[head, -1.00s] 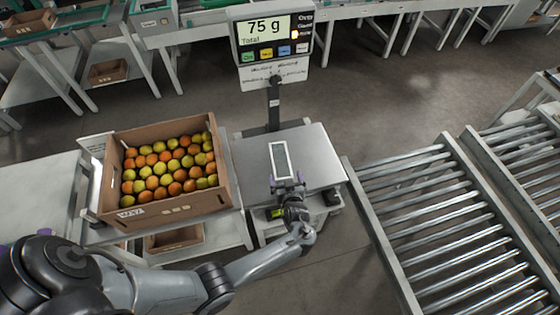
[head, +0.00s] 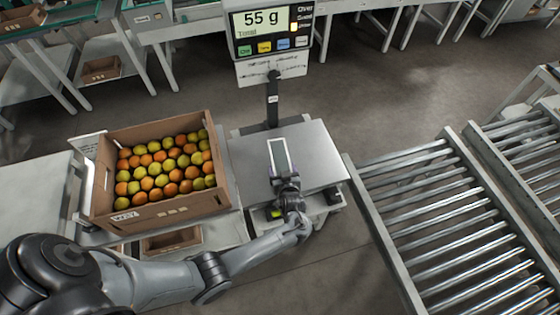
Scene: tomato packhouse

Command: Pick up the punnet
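The punnet (head: 279,157) is a small pale-rimmed rectangular tray on the metal plate of the weighing scale (head: 318,165). It looks grey inside, with no fruit that I can make out. My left gripper (head: 284,181) is at the punnet's near end, and its fingers overlap the near rim in the head view. They are too small and dark to tell whether they are closed on it. The scale's display (head: 263,25) reads 55 g. My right gripper is not in view.
A roller conveyor (head: 440,215) lies to the right. The display post (head: 272,100) rises behind the punnet. The scale plate right of the punnet is clear.

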